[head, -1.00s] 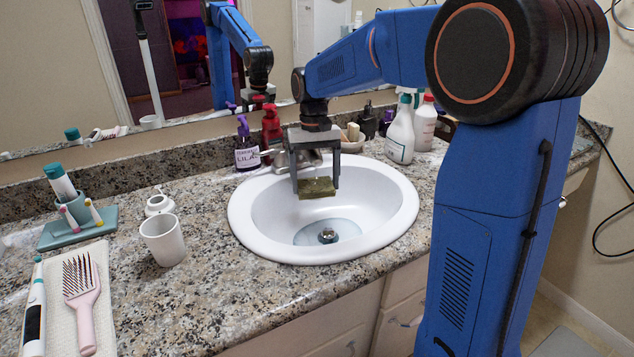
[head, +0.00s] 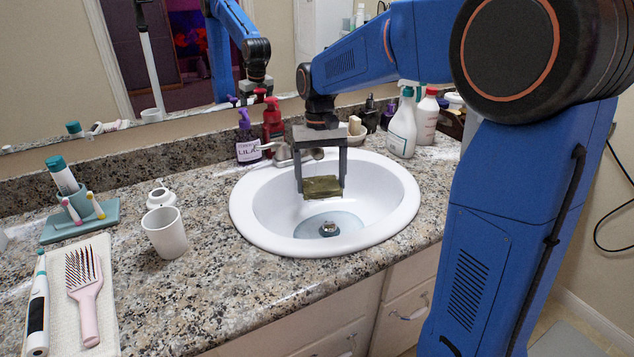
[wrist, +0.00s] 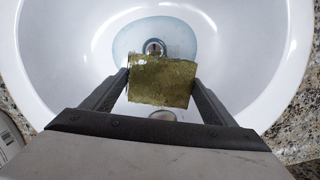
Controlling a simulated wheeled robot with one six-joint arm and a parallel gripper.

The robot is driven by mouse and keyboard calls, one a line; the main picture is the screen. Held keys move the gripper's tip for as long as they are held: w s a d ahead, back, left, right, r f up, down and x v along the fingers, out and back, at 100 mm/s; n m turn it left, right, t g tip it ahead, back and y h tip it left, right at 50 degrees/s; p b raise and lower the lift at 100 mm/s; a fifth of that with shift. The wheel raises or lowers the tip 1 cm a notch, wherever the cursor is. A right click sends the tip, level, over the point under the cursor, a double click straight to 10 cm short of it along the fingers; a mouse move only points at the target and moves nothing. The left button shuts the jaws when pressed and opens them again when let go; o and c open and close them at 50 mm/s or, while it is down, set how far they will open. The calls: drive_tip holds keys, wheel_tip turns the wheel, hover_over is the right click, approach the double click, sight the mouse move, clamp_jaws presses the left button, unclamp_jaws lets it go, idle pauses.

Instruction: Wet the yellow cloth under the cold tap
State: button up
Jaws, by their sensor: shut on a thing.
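The yellow cloth (head: 322,187) is a folded, olive-yellow block, glossy and dark in patches in the wrist view (wrist: 162,82). My gripper (head: 321,183) is shut on it; one finger is at each side in the wrist view (wrist: 160,88). It holds the cloth over the white sink bowl (head: 395,210), above and behind the drain (head: 328,229). The tap (head: 283,154) is at the back of the sink, partly hidden by my gripper. I cannot make out a water stream. Pale blue water seems to lie around the drain.
A white cup (head: 164,233), a hairbrush (head: 84,280) and a toothbrush holder (head: 75,208) are on the left counter.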

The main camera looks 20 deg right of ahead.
drive_tip(key=shift+s+d, duration=0.2)
drive_tip(key=shift+s, duration=2.3)
drive_tip(key=shift+s+r, duration=0.1)
drive_tip(key=s+r, duration=0.4)
drive_tip(key=shift+s+d, duration=0.15)
drive_tip(key=shift+s, duration=0.25)
drive_tip(key=shift+f, duration=0.1)
